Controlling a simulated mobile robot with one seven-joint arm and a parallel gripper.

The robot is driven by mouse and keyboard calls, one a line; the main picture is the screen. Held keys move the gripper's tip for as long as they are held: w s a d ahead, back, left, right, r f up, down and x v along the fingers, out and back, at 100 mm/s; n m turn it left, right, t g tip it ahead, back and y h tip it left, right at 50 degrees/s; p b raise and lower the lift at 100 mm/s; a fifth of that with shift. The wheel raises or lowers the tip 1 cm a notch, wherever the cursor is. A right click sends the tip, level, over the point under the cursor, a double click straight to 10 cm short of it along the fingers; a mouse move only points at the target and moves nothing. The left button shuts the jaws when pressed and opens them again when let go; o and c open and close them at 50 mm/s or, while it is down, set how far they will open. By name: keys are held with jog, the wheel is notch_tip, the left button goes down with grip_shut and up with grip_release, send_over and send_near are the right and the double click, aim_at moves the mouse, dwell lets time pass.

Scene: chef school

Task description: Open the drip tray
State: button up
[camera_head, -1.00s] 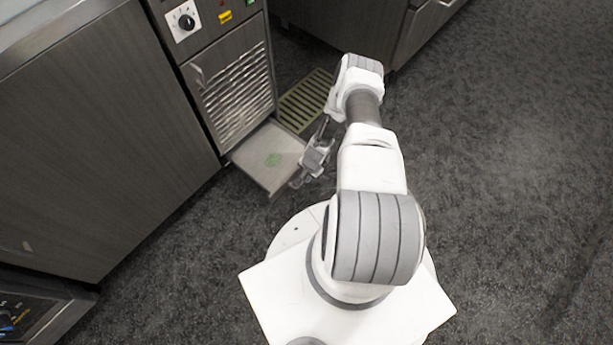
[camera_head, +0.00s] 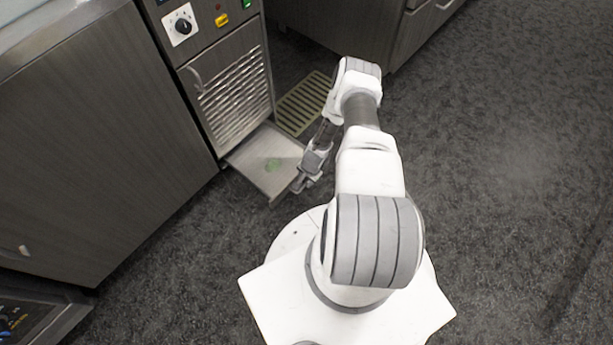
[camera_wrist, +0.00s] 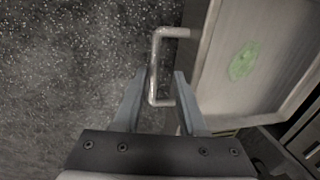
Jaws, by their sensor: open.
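The drip tray (camera_head: 262,155) is a shallow light-metal tray with a green mark, low at the base of the steel machine. It is pulled well out from under the louvred door. In the wrist view the tray (camera_wrist: 215,105) lies at the right, with its bar handle (camera_wrist: 154,68) on the near edge. My gripper (camera_wrist: 160,76) is open, with one finger on each side of the handle bar. Whether a finger touches the bar is unclear. In the head view my gripper (camera_head: 304,180) is beside the tray's front edge.
The machine's louvred door (camera_head: 232,105) rises above the tray. A slatted floor grate (camera_head: 303,103) lies just behind it. A large cabinet (camera_head: 90,150) stands at the left. Open dark floor (camera_head: 510,190) stretches to the right.

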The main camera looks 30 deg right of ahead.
jog(key=s+r+p, duration=0.1)
jog(key=r+p, duration=0.2)
jog(key=r, duration=0.5)
jog(key=s+d+r+p, duration=0.1)
jog(key=s+r+p, duration=0.1)
jog(key=r, duration=0.7)
jog(key=shift+p, duration=0.8)
